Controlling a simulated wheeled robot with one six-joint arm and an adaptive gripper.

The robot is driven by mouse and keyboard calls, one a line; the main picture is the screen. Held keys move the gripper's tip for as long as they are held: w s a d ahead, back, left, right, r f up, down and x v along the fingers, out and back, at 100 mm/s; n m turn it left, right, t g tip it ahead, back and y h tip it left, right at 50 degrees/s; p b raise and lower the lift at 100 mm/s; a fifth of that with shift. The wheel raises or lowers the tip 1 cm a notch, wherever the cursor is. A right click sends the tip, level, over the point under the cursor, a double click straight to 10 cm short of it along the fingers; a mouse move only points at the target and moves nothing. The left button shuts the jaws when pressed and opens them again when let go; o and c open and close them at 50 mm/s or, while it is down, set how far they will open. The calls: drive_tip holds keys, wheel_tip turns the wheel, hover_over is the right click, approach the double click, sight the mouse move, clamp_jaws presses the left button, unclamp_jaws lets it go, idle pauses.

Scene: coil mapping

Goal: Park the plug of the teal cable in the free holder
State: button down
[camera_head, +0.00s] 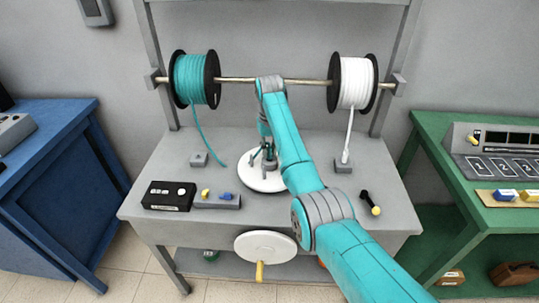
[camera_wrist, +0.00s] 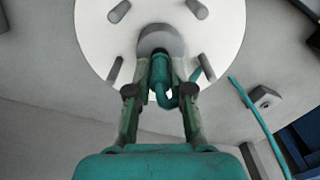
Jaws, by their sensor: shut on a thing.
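My gripper (camera_head: 266,157) is low over the white disc with pegs (camera_head: 254,182) in the middle of the grey bench. In the wrist view its fingers (camera_wrist: 160,75) are shut on a teal plug-like piece (camera_wrist: 162,72) with a curled tail, in front of the disc's grey hub. I cannot tell whether this tail joins the teal cable (camera_head: 205,138), which hangs from the teal spool (camera_head: 190,80) to a visible end left of the disc. A grey holder block (camera_head: 199,159) stands empty left of the cable; it also shows in the wrist view (camera_wrist: 264,97).
The white cable (camera_head: 348,132) runs from the white spool (camera_head: 355,83) into another grey holder (camera_head: 343,167). A black box (camera_head: 168,196), a grey block with yellow and blue pieces (camera_head: 218,202) and a black-and-yellow tool (camera_head: 371,203) lie near the front edge.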

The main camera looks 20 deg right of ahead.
drive_tip(key=shift+r, duration=1.05)
drive_tip(key=shift+r, duration=1.65)
